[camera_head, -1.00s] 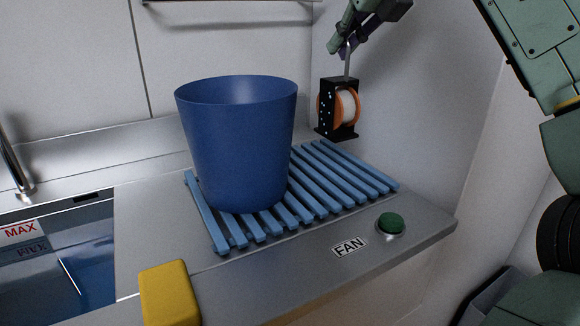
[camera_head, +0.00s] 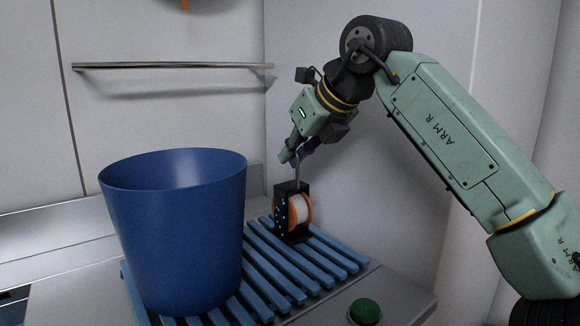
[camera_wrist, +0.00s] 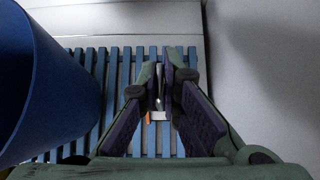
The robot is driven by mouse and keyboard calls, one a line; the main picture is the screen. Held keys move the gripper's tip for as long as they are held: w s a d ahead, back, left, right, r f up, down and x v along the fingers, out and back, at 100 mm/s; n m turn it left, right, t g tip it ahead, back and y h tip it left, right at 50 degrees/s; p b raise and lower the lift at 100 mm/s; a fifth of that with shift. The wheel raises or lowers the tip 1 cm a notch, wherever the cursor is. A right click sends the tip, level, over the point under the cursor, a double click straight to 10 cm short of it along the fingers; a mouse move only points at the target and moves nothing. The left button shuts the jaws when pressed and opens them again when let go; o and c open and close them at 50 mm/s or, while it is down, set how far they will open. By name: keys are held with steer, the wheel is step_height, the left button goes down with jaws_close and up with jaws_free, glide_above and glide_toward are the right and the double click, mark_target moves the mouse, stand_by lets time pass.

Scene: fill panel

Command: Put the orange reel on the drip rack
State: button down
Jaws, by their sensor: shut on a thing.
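The orange reel (camera_head: 307,209) has a white winding and sits in a black frame with a thin upright stem. My gripper (camera_head: 296,158) is shut on the stem, above the reel. The frame is upright over the back right of the blue slatted drip rack (camera_head: 275,267); I cannot tell if its base touches the slats. In the wrist view, the rack (camera_wrist: 115,80) lies below my gripper (camera_wrist: 165,78). Only small orange and white bits of the reel (camera_wrist: 149,117) show between the fingers.
A large blue bucket (camera_head: 175,235) stands on the left part of the rack, left of the reel. A green button (camera_head: 365,311) is on the counter in front. A wall rail (camera_head: 170,67) runs behind. The wall is close on the right; slats right of the bucket are bare.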

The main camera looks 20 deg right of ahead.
steer(key=shift+f, duration=0.85)
steer(key=shift+f, duration=0.2)
steer(key=c, duration=1.8)
jaws_free()
steer(key=shift+r, duration=0.2)
steer(key=v, duration=1.2)
